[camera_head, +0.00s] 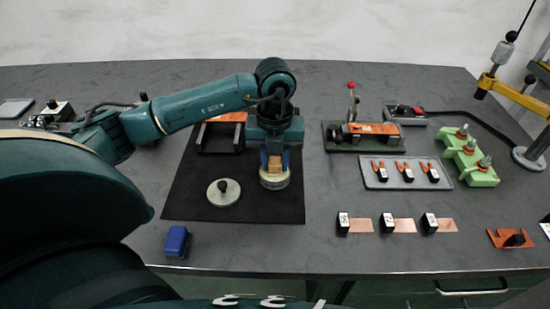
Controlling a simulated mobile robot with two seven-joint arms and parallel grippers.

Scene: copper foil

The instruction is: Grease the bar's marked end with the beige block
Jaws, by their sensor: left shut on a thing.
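My left gripper (274,163) points down over the black mat and is shut on the small beige block (275,166). The block is at the mouth of a round, pale tin (274,182); I cannot tell whether it touches what is inside. A copper-coloured bar (226,117) lies on a dark stand at the back of the mat, left of the gripper. Its right end is close to my arm, and I cannot make out a mark on it. My right gripper is not in view.
A round lid with a black knob (223,191) lies on the mat (190,205). A blue block (177,241) is at front left. To the right are a lever fixture (350,141), a tray of clips (405,181), a green block (470,163) and several labelled copper strips (361,226).

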